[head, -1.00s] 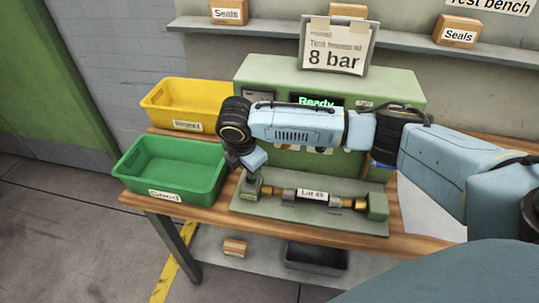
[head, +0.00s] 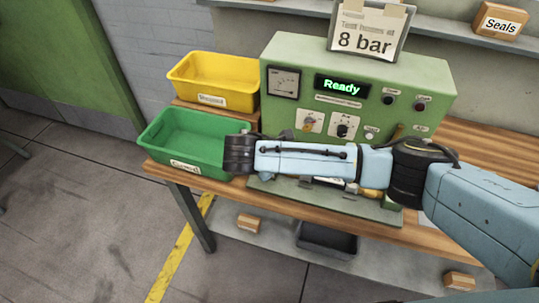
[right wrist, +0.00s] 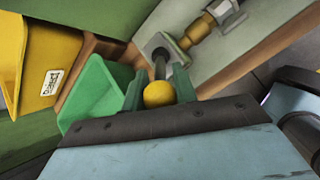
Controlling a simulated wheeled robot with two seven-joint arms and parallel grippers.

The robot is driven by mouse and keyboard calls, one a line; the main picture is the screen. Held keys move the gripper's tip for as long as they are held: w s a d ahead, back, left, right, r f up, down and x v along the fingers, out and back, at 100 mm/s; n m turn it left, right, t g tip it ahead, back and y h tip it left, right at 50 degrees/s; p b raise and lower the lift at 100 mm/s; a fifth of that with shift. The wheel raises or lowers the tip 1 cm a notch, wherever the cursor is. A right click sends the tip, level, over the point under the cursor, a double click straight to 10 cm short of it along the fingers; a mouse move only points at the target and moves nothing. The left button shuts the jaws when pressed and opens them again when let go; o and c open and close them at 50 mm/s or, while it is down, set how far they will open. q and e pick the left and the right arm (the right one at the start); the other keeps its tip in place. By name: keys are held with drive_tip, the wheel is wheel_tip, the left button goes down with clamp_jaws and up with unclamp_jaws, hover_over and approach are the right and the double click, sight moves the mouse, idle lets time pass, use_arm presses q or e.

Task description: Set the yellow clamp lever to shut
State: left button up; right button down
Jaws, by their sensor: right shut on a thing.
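The yellow ball knob of the clamp lever (right wrist: 159,95) shows in the right wrist view, on a dark rod that runs to a grey-green clamp block (right wrist: 163,44). My right gripper (right wrist: 158,86) has its green fingers on both sides of the knob and is shut on it. A hose piece with a brass fitting (right wrist: 196,29) lies on the fixture beyond the block. In the head view my right arm hides the lever, the clamp and most of the hose piece; part of the fixture plate (head: 335,203) shows below it. My left gripper is not in view.
A green bin (head: 185,143) and a yellow bin (head: 212,82) stand left of the fixture. The green test machine (head: 298,53), with its display reading "Ready", stands behind it. A dark tray (head: 327,240) and small boxes sit on the lower shelf. The wooden bench is clear at right.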

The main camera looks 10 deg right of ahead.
drive_tip(key=c, duration=1.1)
unclamp_jaws()
drive_tip(key=shift+s, duration=0.1)
drive_tip(key=v, duration=1.3)
drive_tip(key=shift+s+r+p, duration=0.1)
drive_tip(key=shift+r+p, duration=0.05)
drive_tip(key=shift+p, duration=0.2)
